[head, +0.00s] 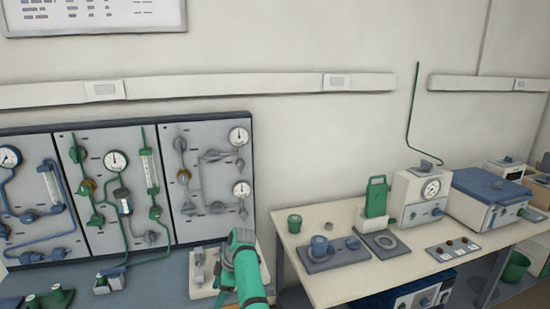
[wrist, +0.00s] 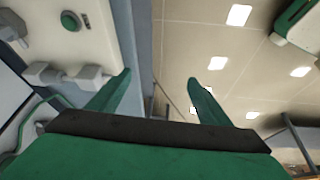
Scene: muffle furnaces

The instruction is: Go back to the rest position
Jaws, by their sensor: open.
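In the wrist view my gripper (wrist: 158,80) shows two green fingers spread well apart. There is nothing between the fingertips. Behind them are a pale surface on the left and a beige area with bright light panels on the right. I cannot make out the fingers in that view.
Gauge panels (head: 115,190) with pipes and valves stand at the left, close to my arm.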

